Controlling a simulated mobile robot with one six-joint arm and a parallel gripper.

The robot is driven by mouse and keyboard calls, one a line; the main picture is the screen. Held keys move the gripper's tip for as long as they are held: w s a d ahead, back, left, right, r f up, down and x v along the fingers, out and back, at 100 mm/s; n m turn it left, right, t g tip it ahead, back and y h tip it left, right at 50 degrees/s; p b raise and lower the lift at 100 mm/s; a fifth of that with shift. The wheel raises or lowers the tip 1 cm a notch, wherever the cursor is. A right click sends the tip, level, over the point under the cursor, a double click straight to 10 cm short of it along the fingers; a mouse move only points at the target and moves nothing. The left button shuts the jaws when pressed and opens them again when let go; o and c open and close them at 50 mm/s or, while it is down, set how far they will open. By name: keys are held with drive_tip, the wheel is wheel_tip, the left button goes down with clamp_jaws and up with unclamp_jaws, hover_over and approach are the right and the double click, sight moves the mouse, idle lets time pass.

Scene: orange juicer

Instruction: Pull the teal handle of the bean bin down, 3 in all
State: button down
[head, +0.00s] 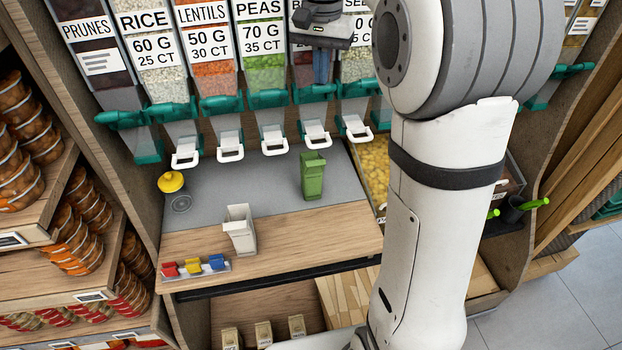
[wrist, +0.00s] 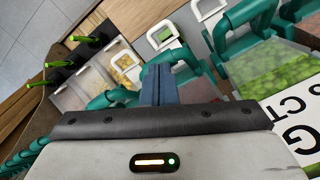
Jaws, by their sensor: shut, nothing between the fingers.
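The bean bin (head: 303,76) is the one right of the peas bin in the head view. Its label is mostly hidden by my wrist, and dark red-brown beans show below. Its teal handle (head: 314,93) runs across the bin's lower front, above a white spout lever (head: 316,132). My gripper (head: 321,78) points down in front of this bin, just above the handle; I cannot tell whether it touches. In the wrist view, the fingers of my gripper (wrist: 159,72) are together and empty, with teal parts close around them and the handle partly hidden.
Peas (head: 264,70), lentils (head: 216,75) and rice (head: 165,80) bins stand left, each with a teal handle. A green container (head: 313,178) stands on the counter below. A white container (head: 240,230) and yellow-lidded item (head: 171,182) stand left. My arm hides the right side.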

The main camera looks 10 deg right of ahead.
drive_tip(key=shift+s+f+b, duration=0.2)
drive_tip(key=shift+f+b, duration=0.15)
drive_tip(key=shift+f, duration=0.2)
drive_tip(key=shift+s+f+b, duration=0.15)
drive_tip(key=shift+f+b, duration=0.2)
drive_tip(key=shift+f, duration=0.2)
drive_tip(key=shift+f+b, duration=0.35)
drive_tip(key=shift+f, duration=0.15)
drive_tip(key=shift+s+f+b, duration=0.2)
drive_tip(key=shift+f+b, duration=0.55)
drive_tip(key=shift+f, duration=0.25)
drive_tip(key=r+p, duration=0.4)
drive_tip(key=w+r+p, duration=0.1)
drive_tip(key=r+p, duration=0.1)
drive_tip(key=p, duration=0.1)
drive_tip(key=shift+w+r, duration=0.1)
drive_tip(key=shift+r, duration=0.2)
drive_tip(key=shift+f, duration=0.1)
